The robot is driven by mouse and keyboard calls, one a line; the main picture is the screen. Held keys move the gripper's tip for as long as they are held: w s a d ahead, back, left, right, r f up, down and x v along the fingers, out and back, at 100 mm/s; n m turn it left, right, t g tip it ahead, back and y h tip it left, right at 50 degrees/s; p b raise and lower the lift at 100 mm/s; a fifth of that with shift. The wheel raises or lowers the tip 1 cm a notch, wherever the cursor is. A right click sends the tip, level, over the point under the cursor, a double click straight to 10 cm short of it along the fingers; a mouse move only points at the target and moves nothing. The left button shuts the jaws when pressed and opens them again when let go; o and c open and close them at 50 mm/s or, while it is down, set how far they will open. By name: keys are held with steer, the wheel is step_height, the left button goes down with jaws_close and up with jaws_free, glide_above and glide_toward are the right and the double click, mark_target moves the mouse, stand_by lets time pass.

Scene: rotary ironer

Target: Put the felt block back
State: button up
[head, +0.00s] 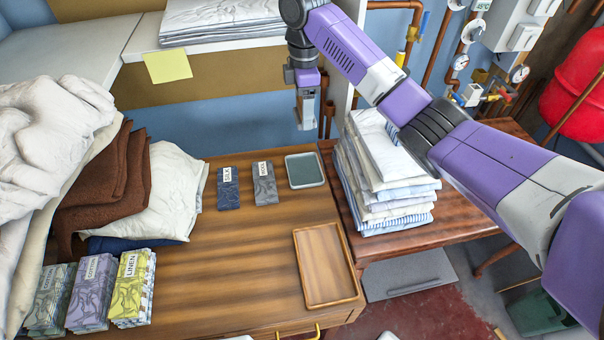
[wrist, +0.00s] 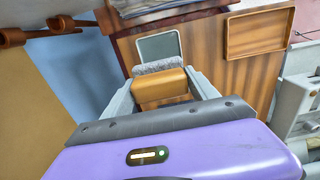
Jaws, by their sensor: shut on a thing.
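My gripper (head: 305,118) is raised above the back of the wooden table. In the wrist view my gripper (wrist: 162,88) is shut on the felt block (wrist: 160,87), a tan block with a grey fuzzy layer along its far side. In the head view the block cannot be made out at the fingers. A small grey-green tray (head: 305,171) lies flat and empty at the table's back right. The tray also shows in the wrist view (wrist: 158,47), just beyond the block, which covers its near edge there. The block appears held above the table, apart from the tray.
Two labelled cloth packs, silk (head: 228,188) and wool (head: 265,183), lie left of the tray. An empty wooden tray (head: 325,266) is at front right. Folded linen (head: 385,180) is stacked on the right table. Cloth heaps and labelled stacks fill the left side. The table's middle is clear.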

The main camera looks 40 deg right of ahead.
steer(key=b, duration=0.4)
glide_above(304, 171)
step_height(304, 171, down, 15)
steer(key=shift+f, duration=2.4)
steer(key=shift+f, duration=0.2)
steer(key=o, duration=0.9)
steer(key=shift+o, duration=0.2)
step_height(304, 171, up, 12)
steer(key=shift+r, duration=0.2)
steer(key=shift+w, duration=0.1)
